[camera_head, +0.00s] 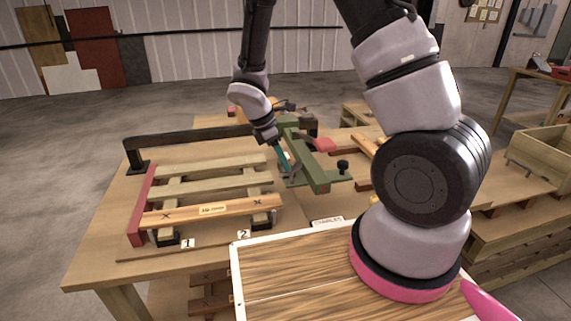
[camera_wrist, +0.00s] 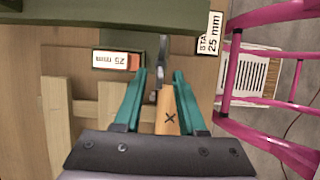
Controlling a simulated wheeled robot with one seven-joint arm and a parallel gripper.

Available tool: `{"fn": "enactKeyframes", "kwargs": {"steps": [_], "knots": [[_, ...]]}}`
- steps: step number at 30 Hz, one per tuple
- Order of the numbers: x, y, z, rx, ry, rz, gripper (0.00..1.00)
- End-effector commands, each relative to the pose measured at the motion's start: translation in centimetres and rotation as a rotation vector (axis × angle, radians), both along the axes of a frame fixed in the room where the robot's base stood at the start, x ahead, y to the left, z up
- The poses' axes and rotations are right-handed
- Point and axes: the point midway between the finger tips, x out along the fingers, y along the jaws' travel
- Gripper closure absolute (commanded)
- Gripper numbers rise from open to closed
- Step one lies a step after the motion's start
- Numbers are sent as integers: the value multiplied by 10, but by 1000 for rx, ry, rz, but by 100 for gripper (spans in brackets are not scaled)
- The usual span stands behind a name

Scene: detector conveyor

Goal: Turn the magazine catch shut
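My gripper (camera_wrist: 159,78) has two teal fingers set apart, with a visible gap between them. In the wrist view a small grey metal piece (camera_wrist: 158,84), which looks like the magazine catch, stands between the fingertips. No finger clearly touches it. A wooden strip marked X (camera_wrist: 170,112) shows below it, between the fingers. In the head view my gripper (camera_head: 284,162) points down beside the green fixture (camera_head: 312,170) on the bench. The catch is too small there to make out, so its turn angle cannot be told.
A wooden rack (camera_head: 215,183) with a marked front rail lies left of the green fixture. A dark bar (camera_head: 190,137) spans behind it. A red knob-like part (camera_head: 325,144) is right of the fixture. A wood-topped tray (camera_head: 290,275) is in front.

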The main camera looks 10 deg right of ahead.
Motion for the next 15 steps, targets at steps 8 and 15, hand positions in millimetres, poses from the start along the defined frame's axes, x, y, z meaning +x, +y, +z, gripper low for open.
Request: {"fn": "enactKeyframes", "kwargs": {"steps": [8, 15], "knots": [[0, -6, -16, 0, 0, 0, 60], [0, -6, -16, 1, 0, -1, 72]]}}
